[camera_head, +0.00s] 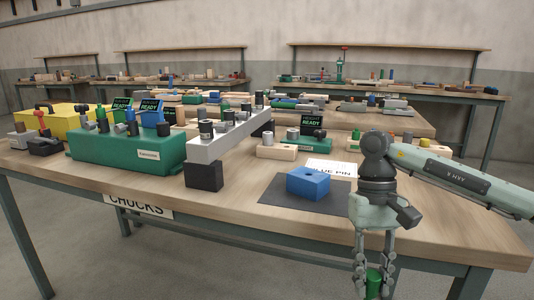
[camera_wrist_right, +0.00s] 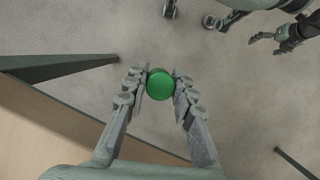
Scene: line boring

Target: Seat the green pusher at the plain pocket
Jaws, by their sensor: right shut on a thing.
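My right gripper (camera_head: 374,277) points down in front of the table's near right edge, over the floor. It is shut on the green pusher (camera_head: 374,283), a green cylinder whose lower end is cut off by the frame in the head view. In the right wrist view the round green end of the pusher (camera_wrist_right: 159,84) sits between the two fingers of the right gripper (camera_wrist_right: 160,90). I cannot tell which place is the plain pocket. My left gripper is out of the head view; a small dark gripper-like part (camera_wrist_right: 272,41) shows at the upper right of the wrist view, its state unclear.
A blue block (camera_head: 308,183) with a hole in its top sits on a dark mat (camera_head: 270,200). Behind it lies a white card (camera_head: 330,169). A grey raised bar (camera_head: 215,147) and a green fixture (camera_head: 125,152) stand to the left. The table's right front is clear.

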